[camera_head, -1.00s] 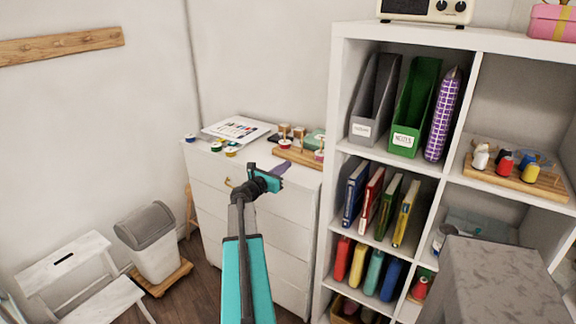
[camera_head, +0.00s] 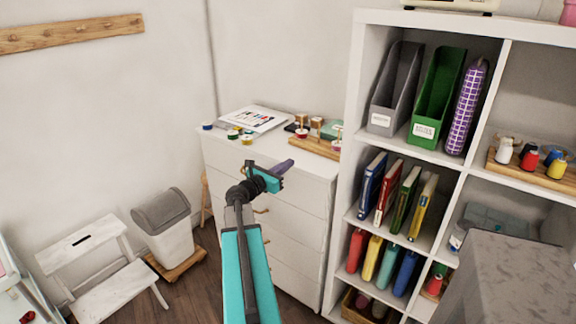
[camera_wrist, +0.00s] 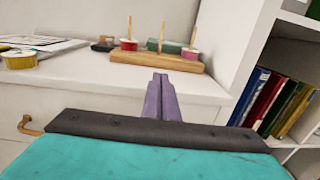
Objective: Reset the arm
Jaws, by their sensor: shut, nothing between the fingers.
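My gripper (camera_head: 284,168) is at the end of my teal arm, in front of the white drawer cabinet (camera_head: 283,236) in the head view. In the wrist view its purple fingers (camera_wrist: 161,96) are together and empty, pointing toward the cabinet's top edge. A wooden spool rack (camera_wrist: 155,60) with upright pegs and a few spools stands on the cabinet top beyond the fingertips. The gripper appears apart from the rack and touches nothing that I can see.
A white shelf unit (camera_head: 345,175) with folders, books and spools stands to the right. A printed sheet (camera_head: 252,120) and several thread spools lie on the cabinet top.

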